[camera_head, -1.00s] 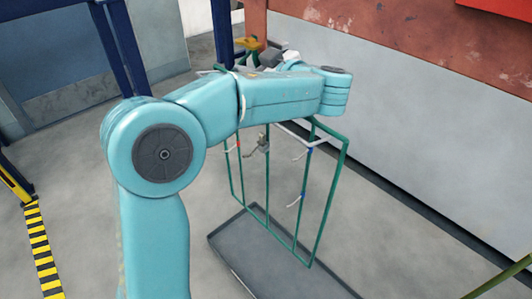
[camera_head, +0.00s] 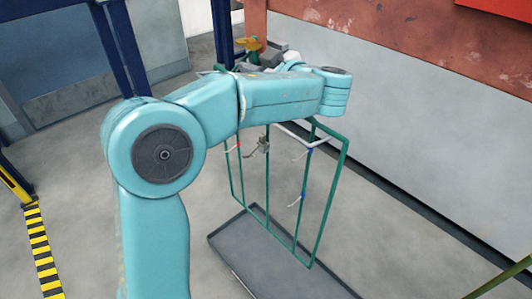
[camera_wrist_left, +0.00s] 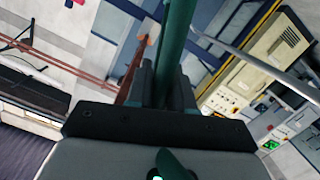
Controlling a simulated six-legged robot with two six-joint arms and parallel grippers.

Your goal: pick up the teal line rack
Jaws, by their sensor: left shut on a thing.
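The teal line rack (camera_head: 329,205) is a thin upright frame of dark teal bars with small hooks and red and blue marks. In the head view it hangs below and behind my left forearm, over a grey tray (camera_head: 275,272). Its top is partly hidden by my arm. In the left wrist view, my left gripper (camera_wrist_left: 165,88) is shut on a teal bar of the rack (camera_wrist_left: 178,40). In the head view the left jaws are hidden behind my arm. My right gripper is not in view.
A grey and rust-red wall (camera_head: 430,130) runs along the right. Dark blue posts (camera_head: 122,45) stand at the back left. Yellow-black floor tape (camera_head: 42,255) lies at the left. A green-yellow bar (camera_head: 505,275) enters at lower right. Bare floor lies left of the tray.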

